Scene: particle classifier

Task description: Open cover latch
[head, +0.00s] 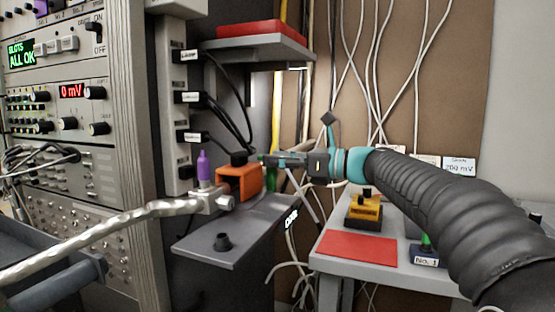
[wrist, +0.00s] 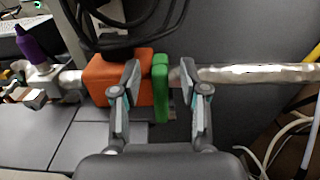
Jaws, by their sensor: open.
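In the wrist view, an orange block-shaped housing (wrist: 103,84) sits around a horizontal metal pipe. A flat green plate (wrist: 161,90) stands upright just right of the housing. I cannot tell which of these is the cover latch. My gripper (wrist: 158,78) is open, with one finger over the housing's right part and the other right of the green plate. The green plate lies between the fingers; I cannot tell whether either finger touches it. In the head view, the housing (head: 238,185) is above a grey shelf, and my gripper (head: 275,160) comes in from its right, partly hiding the green plate.
A purple bottle-like part (head: 204,168) stands left of the housing. Black cables (head: 228,112) hang close above it. A silver foil-wrapped pipe (head: 95,235) runs left. Below is the grey shelf (head: 200,250); at right, a table with a red mat (head: 356,249) and yellow device (head: 364,210).

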